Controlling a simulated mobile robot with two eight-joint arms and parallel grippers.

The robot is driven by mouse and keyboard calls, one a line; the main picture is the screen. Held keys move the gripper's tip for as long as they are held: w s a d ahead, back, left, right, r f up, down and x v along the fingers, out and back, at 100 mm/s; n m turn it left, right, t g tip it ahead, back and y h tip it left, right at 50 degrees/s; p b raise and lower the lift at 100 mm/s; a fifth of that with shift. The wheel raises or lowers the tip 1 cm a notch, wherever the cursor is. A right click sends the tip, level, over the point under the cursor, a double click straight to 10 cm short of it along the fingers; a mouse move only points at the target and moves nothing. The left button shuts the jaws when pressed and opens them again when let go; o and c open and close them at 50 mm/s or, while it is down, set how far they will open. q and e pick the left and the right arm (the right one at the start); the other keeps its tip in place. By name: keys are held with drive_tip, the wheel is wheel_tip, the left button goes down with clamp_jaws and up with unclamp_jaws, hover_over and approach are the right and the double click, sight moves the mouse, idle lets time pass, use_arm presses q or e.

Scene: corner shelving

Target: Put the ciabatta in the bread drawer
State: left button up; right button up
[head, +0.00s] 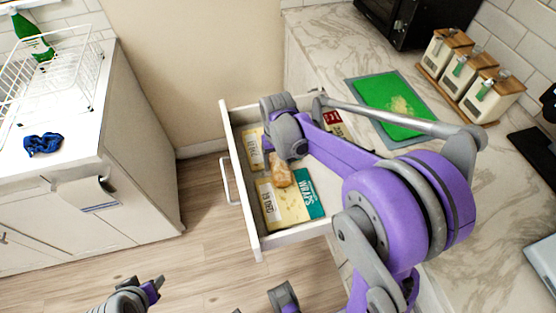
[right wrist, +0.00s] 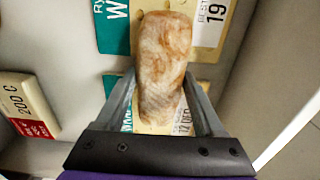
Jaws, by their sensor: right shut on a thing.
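The ciabatta (head: 281,174) is a small, pale brown loaf. In the right wrist view the ciabatta (right wrist: 163,62) lies lengthwise between the two fingers of my right gripper (right wrist: 166,92), which is shut on it. In the head view my right gripper (head: 279,152) is over the open drawer (head: 231,150), partly hidden by my arm. The ciabatta is inside the drawer's outline, above flat packets; I cannot tell whether it touches them. My left gripper (head: 152,287) is low at the left, away from the drawer, its jaws unclear.
Yellow and teal packets (head: 268,207) and a red-labelled packet (head: 333,119) lie in the drawer. A wire rack (head: 45,85) and blue cloth (head: 42,144) are on the left counter.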

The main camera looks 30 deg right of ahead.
sight(278, 160)
drive_tip(key=o, duration=1.4)
drive_tip(key=shift+f, duration=0.1)
drive_tip(key=shift+c, duration=0.2)
drive_tip(key=shift+r+p, duration=0.35)
drive_tip(key=shift+r, duration=0.1)
wheel_tip(278, 160, up, 12)
drive_tip(key=p, duration=0.2)
drive_tip(key=s+a+f+n+t, duration=0.1)
drive_tip(key=s+a+f+t, duration=0.1)
drive_tip(key=s, duration=0.6)
drive_tip(key=s+a+f+n+t, duration=0.1)
drive_tip(key=s+a+f+t, duration=0.2)
drive_tip(key=s, duration=0.5)
drive_tip(key=shift+s+a+f+n, duration=0.3)
drive_tip(key=shift+a+f, duration=0.45)
drive_tip(key=shift+a, duration=0.3)
drive_tip(key=shift+w, duration=0.1)
